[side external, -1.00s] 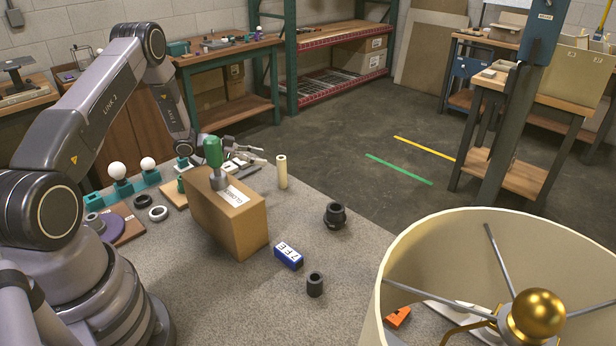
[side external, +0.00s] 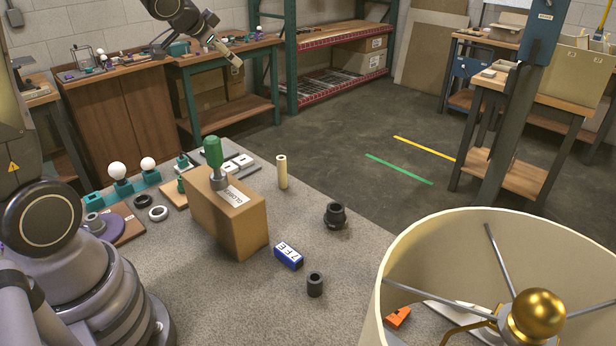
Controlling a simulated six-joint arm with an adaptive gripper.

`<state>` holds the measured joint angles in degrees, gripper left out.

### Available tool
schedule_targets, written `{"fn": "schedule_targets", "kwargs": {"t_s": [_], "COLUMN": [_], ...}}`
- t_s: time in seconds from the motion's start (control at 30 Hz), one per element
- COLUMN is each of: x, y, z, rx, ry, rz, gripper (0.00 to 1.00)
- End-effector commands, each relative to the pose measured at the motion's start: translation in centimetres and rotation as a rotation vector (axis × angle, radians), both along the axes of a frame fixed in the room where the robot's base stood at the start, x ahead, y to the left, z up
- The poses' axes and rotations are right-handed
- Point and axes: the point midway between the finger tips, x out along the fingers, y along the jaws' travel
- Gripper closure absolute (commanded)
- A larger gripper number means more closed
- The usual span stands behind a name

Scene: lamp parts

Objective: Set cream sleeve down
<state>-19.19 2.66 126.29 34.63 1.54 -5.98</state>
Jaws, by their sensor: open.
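The cream sleeve (side external: 282,172) stands upright on the grey work surface, right of the cardboard box, with nothing touching it. My gripper (side external: 234,56) is high up, above and to the left of the sleeve in the picture, well clear of it. It is open, though its fingers look small and partly overlapped from this side.
A cardboard box (side external: 229,219) with a green-handled tool (side external: 213,160) stands left of the sleeve. A black ring-like part (side external: 335,216), a blue block (side external: 289,255) and a dark collar (side external: 315,284) lie nearer. A large lampshade (side external: 440,240) fills the lower right.

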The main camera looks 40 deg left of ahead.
Motion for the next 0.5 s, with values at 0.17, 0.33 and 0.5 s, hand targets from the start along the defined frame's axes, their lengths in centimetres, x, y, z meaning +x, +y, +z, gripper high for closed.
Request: {"fn": "schedule_targets", "kwargs": {"t_s": [0.17,0.33,0.5], "x": [-10.5,-19.6,-24.7], "y": [-6.4,-11.4,-14.1], "z": [3.5,2.8,1.6], "rx": [-0.118,-0.272,-0.364], "ry": [0.084,0.202,0.284], "rz": [0.097,0.095,0.060], "gripper": [0.49,0.49,0.49]}}
